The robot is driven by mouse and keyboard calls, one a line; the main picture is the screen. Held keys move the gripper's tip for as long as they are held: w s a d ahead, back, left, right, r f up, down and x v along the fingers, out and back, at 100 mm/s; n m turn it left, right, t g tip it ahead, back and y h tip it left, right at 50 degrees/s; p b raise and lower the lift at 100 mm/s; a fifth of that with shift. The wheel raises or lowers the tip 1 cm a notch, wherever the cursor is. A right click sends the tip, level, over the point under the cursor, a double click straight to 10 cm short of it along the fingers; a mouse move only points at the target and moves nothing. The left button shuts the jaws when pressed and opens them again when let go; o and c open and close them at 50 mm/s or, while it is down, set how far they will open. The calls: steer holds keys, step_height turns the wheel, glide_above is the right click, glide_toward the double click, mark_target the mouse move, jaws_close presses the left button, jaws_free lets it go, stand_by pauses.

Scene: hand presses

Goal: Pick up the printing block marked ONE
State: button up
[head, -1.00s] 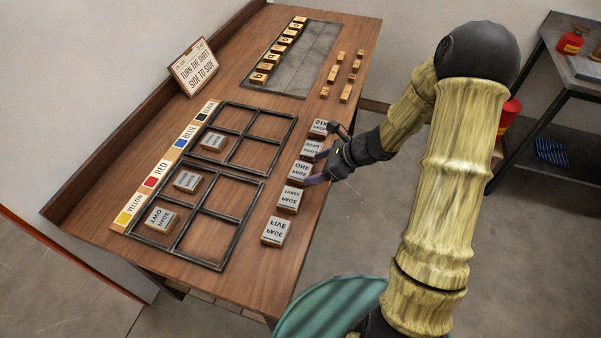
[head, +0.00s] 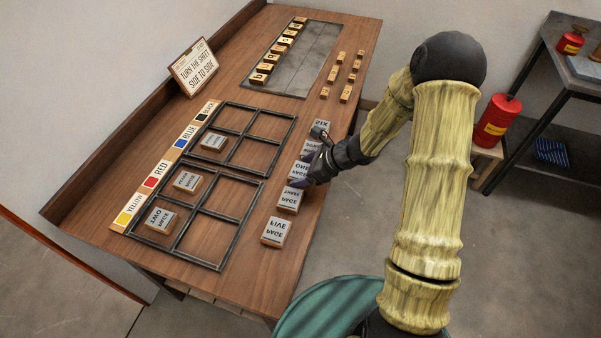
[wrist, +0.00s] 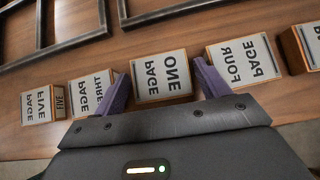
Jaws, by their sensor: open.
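The block marked ONE (wrist: 162,76) is a wooden block with a pale top and mirrored dark letters, reading PAGE ONE. In the head view the ONE block (head: 301,170) lies in the row along the table's right edge, partly hidden by my gripper. My gripper (head: 309,157) is open over that row. In the wrist view its purple fingers (wrist: 161,77) stand one on each side of the ONE block, in the gaps to its neighbours. Nothing is held. I cannot tell how far the fingertips are above the table.
The FOUR block (wrist: 244,60) and the THREE block (wrist: 88,92) flank it closely. The FIVE block (head: 276,231) and SIX block (head: 320,124) end the row. A black metal frame (head: 221,264) holding several blocks lies to the left, with bare wood between.

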steer(key=shift+c, duration=0.4)
steer(key=c, duration=0.7)
steer(key=shift+r, duration=0.5)
steer(key=r, duration=0.2)
steer(key=shift+s+d+r, duration=0.15)
steer(key=shift+d+r, duration=0.15)
steer(key=shift+d, duration=0.05)
steer(key=s+d, duration=0.3)
steer(key=d, duration=0.5)
steer(key=s+d+b, duration=0.1)
steer(key=s+d, duration=0.3)
steer(key=d, duration=0.3)
steer(key=shift+d, duration=0.4)
